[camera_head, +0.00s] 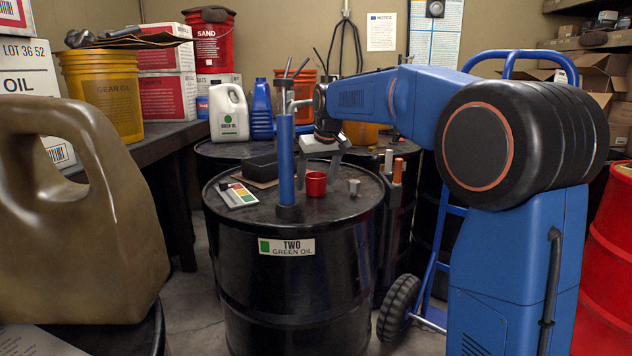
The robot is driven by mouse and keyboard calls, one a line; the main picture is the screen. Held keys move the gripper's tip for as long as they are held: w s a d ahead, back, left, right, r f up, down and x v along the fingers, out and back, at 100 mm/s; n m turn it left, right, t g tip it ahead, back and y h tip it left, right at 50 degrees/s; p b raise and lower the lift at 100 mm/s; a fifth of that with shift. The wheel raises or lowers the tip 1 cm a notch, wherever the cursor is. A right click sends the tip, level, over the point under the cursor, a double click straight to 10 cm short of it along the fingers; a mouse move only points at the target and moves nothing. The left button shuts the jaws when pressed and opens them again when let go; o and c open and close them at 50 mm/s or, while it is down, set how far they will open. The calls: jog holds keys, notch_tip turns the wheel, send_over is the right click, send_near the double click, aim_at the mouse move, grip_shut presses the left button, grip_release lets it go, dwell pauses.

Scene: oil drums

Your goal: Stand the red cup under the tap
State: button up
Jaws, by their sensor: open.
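My gripper (319,167) points down above the cup, fingers spread and empty. The fingertips are close over the cup's rim; I cannot tell whether they touch it or how far apart they are in depth.
On the drum top are a small grey cup (354,187), a colour card (237,195) and a black tray (262,168). Behind stand a white jug (228,112) and a blue bottle (262,110). A large brown jug (75,215) fills the left front. A blue hand truck (440,255) stands right.

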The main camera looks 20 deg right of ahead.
jog(key=v, duration=1.6)
jog(key=s+d+f, duration=0.1)
jog(key=s+f, duration=0.2)
jog(key=s, duration=0.6)
jog(key=s+d+f+m, duration=0.2)
jog(key=s+f, duration=2.6)
jog(key=s, duration=0.3)
jog(key=shift+s+d+f+h, duration=0.3)
jog(key=shift+s+f+h, duration=0.1)
